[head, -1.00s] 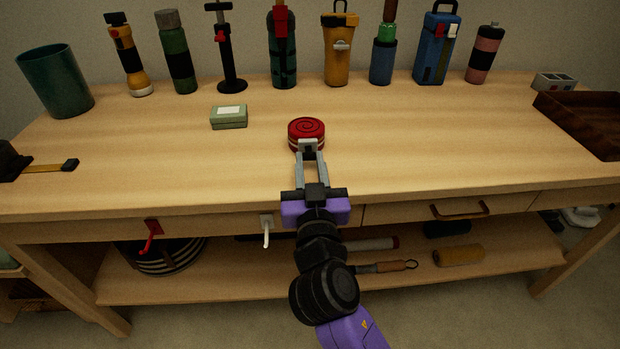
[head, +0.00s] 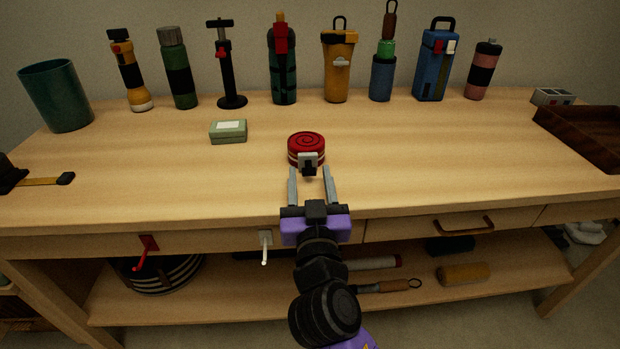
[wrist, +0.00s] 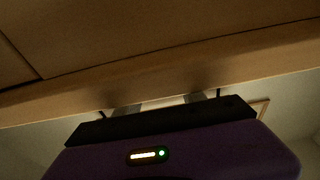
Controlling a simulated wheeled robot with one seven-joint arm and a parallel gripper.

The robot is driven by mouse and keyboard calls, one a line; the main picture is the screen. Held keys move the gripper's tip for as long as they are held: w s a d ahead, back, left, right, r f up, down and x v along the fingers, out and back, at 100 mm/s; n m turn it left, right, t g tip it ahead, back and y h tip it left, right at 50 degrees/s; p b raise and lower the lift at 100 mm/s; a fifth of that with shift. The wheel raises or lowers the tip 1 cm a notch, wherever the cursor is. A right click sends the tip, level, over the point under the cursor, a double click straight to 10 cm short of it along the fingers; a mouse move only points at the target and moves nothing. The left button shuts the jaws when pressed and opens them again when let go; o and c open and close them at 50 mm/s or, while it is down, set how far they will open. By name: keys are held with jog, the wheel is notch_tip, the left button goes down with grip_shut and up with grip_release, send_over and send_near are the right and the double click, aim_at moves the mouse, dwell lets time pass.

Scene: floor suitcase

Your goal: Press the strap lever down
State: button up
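A red coiled strap (head: 306,143) with white bands on its side lies on the wooden table. A grey buckle (head: 304,158) with a small black part (head: 309,169) sits on its near side; I take these as the strap lever's place, but the lever's exact pose is too small to tell. My gripper (head: 310,172) is open and empty, its two grey fingers spread just in front of the buckle, one to each side. I cannot tell whether they touch it.
A pale green box (head: 228,131) lies left of the strap. A brown tray (head: 585,135) is at the right. The table around the strap is clear.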

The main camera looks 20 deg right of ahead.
jog(key=v, duration=0.8)
jog(key=shift+w, duration=0.1)
dwell(0.5)
